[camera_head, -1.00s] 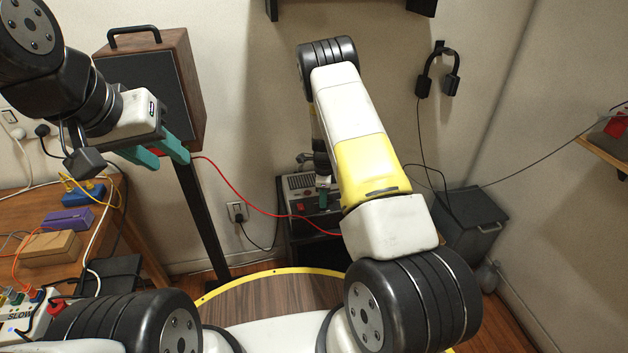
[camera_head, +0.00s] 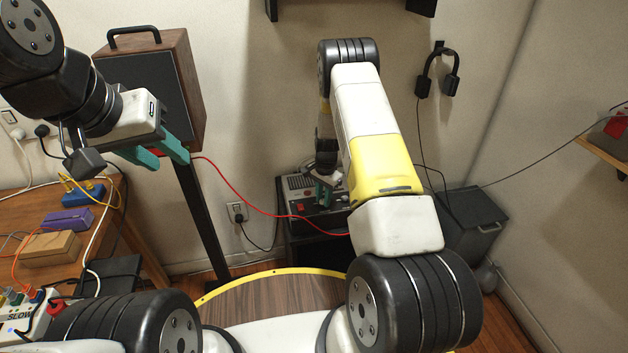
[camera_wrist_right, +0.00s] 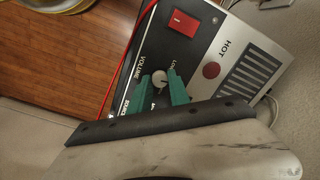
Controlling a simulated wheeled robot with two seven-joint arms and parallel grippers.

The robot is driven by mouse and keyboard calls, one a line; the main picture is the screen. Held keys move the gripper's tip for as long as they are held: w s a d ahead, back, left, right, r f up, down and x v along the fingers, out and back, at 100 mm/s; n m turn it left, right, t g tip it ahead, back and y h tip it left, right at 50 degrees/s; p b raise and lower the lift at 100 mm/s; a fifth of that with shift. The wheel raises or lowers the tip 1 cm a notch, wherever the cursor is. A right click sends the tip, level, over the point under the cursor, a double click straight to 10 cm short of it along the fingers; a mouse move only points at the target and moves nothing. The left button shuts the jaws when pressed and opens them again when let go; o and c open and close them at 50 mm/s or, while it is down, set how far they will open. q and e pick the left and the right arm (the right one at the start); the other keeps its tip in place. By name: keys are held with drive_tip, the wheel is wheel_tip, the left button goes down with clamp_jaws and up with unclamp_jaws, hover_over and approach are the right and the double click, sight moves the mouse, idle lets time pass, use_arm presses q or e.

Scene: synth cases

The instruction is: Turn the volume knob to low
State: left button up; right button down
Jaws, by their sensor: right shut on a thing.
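The volume knob (camera_wrist_right: 159,77) is a small pale round knob on a dark panel, beside the word VOLUME, in the right wrist view. A partly covered label starting "LO" is near it. My right gripper (camera_wrist_right: 160,90) has its teal fingers on either side of the knob, shut on it. In the head view, my right gripper (camera_head: 324,191) reaches down to the device (camera_head: 302,208), and the knob cannot be made out there. Which setting the knob points to is unclear.
The panel also has a red rectangular switch (camera_wrist_right: 183,22), a red round button (camera_wrist_right: 211,70) and a grille (camera_wrist_right: 252,72). A red cable (camera_head: 245,203) runs to the device. The speaker (camera_head: 150,85) stands at left; a dark bin (camera_head: 468,222) is at right.

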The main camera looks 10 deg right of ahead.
drive_tip(key=n, duration=0.4)
drive_tip(key=shift+w+n, duration=0.15)
drive_tip(key=shift+n, duration=2.75)
drive_tip(key=c, duration=1.2)
unclamp_jaws()
drive_tip(key=shift+c, duration=0.2)
drive_tip(key=shift+r, duration=0.15)
wheel_tip(320, 180, up, 8)
drive_tip(key=shift+d+f, duration=0.1)
drive_tip(key=shift+f, duration=0.1)
